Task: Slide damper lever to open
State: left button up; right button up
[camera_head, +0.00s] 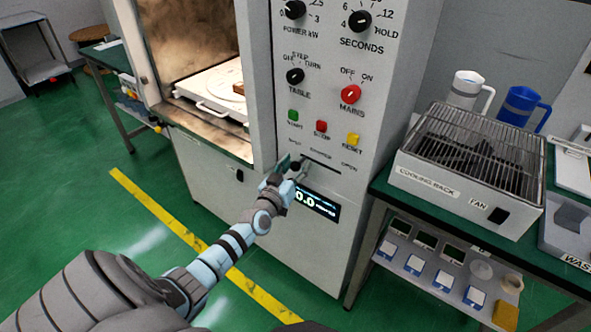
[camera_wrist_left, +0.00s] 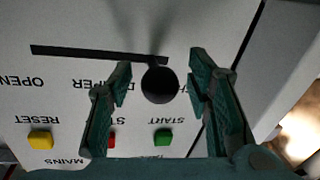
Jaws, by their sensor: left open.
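The damper lever is a round black knob that shows in the left wrist view (camera_wrist_left: 159,84). It stands at one end of a dark straight slot (camera_wrist_left: 95,53), the end away from the OPEN label. In the head view the slot (camera_head: 322,163) runs across the grey control panel, with OPEN at its right end and the lever side at its left. My left gripper (camera_head: 293,165) is at the slot's left end. In the wrist view its green fingers are open, one on each side of the knob, with visible gaps. The fingers partly hide the DAMPER label.
Green, red and yellow buttons (camera_head: 354,140) sit just above the slot, and a red MAINS knob (camera_head: 351,94) is higher. A lit display (camera_head: 318,203) is below. The open microwave chamber (camera_head: 205,60) is to the left; a cooling rack (camera_head: 470,150) stands on the right bench.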

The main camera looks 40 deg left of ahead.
pick_arm(q)
grip_shut()
jog(key=shift+d, duration=0.1)
jog(key=p, duration=0.5)
send_near(333, 170)
jog(key=x, duration=0.5)
jog(key=shift+s, duration=0.1)
jog(key=shift+f, duration=0.15)
jog(key=shift+c, duration=1.3)
grip_release()
jog(key=shift+o, duration=1.3)
jog(key=shift+d, duration=0.15)
